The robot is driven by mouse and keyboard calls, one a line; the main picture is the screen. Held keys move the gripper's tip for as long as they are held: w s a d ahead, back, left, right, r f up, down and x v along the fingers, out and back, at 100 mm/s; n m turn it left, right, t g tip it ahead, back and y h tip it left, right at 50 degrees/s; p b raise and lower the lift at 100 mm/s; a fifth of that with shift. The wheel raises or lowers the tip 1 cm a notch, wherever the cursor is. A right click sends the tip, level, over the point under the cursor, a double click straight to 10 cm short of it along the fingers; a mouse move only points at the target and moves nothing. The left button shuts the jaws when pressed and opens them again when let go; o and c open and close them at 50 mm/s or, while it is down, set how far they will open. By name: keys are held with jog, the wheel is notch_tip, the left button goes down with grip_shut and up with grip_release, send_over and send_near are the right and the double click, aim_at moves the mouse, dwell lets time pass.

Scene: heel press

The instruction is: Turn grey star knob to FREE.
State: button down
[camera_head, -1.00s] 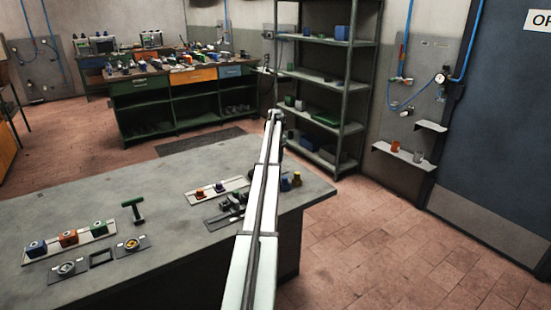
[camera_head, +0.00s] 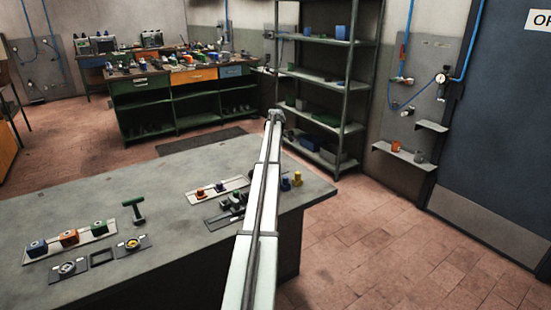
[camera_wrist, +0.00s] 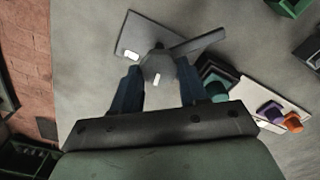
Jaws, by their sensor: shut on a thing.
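In the wrist view my gripper (camera_wrist: 159,78) has its two dark blue fingers on either side of a grey knob (camera_wrist: 157,66) and is shut on it. The knob has a faceted top with a small white mark. It sits over a grey plate (camera_wrist: 145,32) with a white label patch at its left. A dark bar reaches out to the right from beside the knob. No readable FREE marking shows. In the head view I cannot make out the knob or fingers clearly; my arm crosses that part of the bench.
A pale tray (camera_head: 232,184) with small orange and purple pieces lies close by on the grey bench (camera_head: 165,190). A green T-shaped handle (camera_head: 135,208) stands farther left. Blue, orange and green blocks sit on another strip (camera_head: 48,252). The bench's middle is largely bare.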

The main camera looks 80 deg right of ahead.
jog(key=n, duration=0.6)
jog(key=shift+a+n, duration=0.1)
jog(key=shift+n, duration=0.2)
dwell(0.4)
jog(key=c, duration=0.6)
grip_release()
jog(key=shift+r, duration=0.1)
notch_tip(320, 180, up, 14)
jog(key=shift+f, duration=0.15)
dwell(0.8)
